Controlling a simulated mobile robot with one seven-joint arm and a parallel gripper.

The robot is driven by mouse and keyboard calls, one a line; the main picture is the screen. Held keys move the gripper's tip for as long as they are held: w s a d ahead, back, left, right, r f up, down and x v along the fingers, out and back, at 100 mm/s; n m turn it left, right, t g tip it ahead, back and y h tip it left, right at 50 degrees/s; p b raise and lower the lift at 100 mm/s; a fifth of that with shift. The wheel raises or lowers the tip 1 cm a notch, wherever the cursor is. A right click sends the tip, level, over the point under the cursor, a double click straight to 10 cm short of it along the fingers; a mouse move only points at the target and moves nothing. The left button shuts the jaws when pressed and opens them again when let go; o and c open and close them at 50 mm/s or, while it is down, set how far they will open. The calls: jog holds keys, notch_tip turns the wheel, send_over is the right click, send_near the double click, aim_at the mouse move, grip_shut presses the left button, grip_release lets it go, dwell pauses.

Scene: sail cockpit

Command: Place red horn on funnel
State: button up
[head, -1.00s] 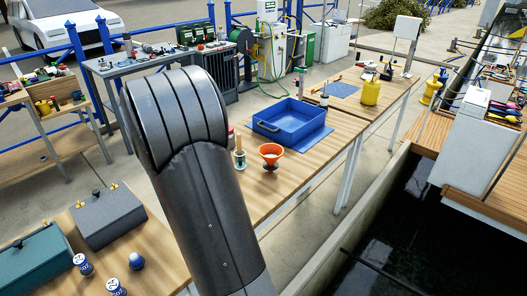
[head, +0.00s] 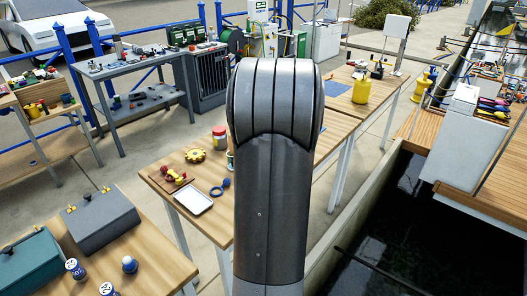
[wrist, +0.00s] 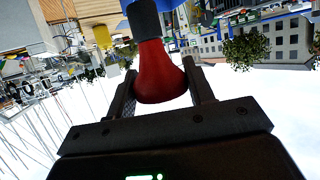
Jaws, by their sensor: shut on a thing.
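My gripper (wrist: 160,72) shows in the wrist view, with its two fingers shut on the sides of the red horn (wrist: 160,80). The horn has a wide red bell and a black collar, with a blue part at the picture's top edge. The bell's wide end points toward the gripper's palm. In the head view my arm hides the gripper and the horn. The orange funnel is also hidden behind my arm now; it showed earlier on the wooden table, in front of the blue bin.
The wooden table (head: 158,168) holds a yellow gear (head: 195,155), a white tray (head: 194,200), a red-lidded jar (head: 219,138) and a blue-handled tool (head: 220,187). A yellow jug (head: 361,91) stands further back. A grey toolbox (head: 102,221) is at the lower left. Water lies to the right.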

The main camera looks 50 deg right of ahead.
jog(key=shift+s+d+r, duration=0.2)
jog(key=shift+s+d, duration=0.6)
jog(key=shift+s, duration=0.2)
jog(key=shift+m+g, duration=0.3)
jog(key=shift+w+a+f, duration=0.4)
jog(key=shift+w+f, duration=1.45)
jog(key=shift+w+a+f, duration=0.4)
jog(key=shift+w+f, duration=1.4)
jog(key=shift+w, duration=0.05)
jog(key=shift+w+a+f, duration=0.4)
jog(key=shift+w+f, duration=1.45)
jog(key=o, duration=1.1)
jog(key=shift+f, duration=0.15)
